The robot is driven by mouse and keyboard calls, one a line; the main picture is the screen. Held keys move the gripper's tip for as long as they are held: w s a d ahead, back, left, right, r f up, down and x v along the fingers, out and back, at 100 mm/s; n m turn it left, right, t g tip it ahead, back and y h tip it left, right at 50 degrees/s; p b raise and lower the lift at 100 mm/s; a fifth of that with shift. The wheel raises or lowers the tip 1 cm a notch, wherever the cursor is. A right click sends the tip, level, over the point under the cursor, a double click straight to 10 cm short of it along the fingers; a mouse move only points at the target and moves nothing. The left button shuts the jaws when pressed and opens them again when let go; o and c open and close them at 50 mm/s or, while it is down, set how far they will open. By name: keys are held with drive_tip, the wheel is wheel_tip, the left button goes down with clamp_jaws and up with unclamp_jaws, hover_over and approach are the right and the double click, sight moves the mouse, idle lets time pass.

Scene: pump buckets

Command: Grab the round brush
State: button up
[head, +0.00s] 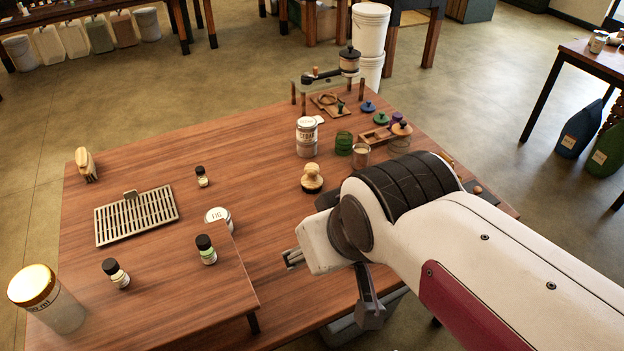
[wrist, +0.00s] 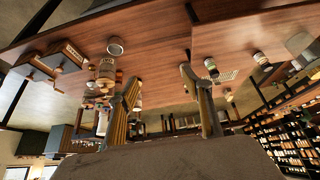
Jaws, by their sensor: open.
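The round brush (head: 312,178), with a pale wooden knob and a dark round base, stands upright near the middle of the table in the head view. I cannot pick it out surely in the wrist view. My gripper (head: 329,289) is below and near the brush in the head picture, apart from it, and partly hidden by my arm. In the wrist view my gripper (wrist: 161,73) has its two fingers spread, with nothing held between them.
A labelled tin (head: 307,137), a green coil (head: 344,143) and a glass jar (head: 361,155) stand behind the brush. The tabletop (head: 265,185) left of the brush is clear.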

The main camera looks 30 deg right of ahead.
drive_tip(key=w+d+f+t, duration=0.2)
drive_tip(key=w+d, duration=0.1)
drive_tip(key=w, duration=1.1)
drive_tip(key=m+t+h, duration=0.2)
drive_tip(key=t, duration=0.1)
hover_over(313, 171)
drive_tip(key=s+a, duration=0.6)
drive_tip(key=s, duration=0.2)
wheel_tip(313, 171, down, 12)
drive_tip(key=f, duration=0.1)
drive_tip(key=shift+w+d+f+m+t+h, duration=0.15)
drive_tip(key=shift+w+d+f+t+h, duration=0.2)
drive_tip(key=shift+d+f, duration=0.7)
drive_tip(key=shift+w+d+f+m+t+h, duration=0.1)
drive_tip(key=shift+w+d+f+t, duration=0.35)
drive_tip(key=shift+f, duration=1.2)
drive_tip(key=shift+w+d+f+m+t+h, duration=0.25)
drive_tip(key=shift+w+d+f, duration=0.4)
drive_tip(key=shift+f, duration=0.7)
drive_tip(key=shift+d, duration=0.15)
drive_tip(key=shift+x, duration=1.2)
drive_tip(key=shift+x, duration=2.6)
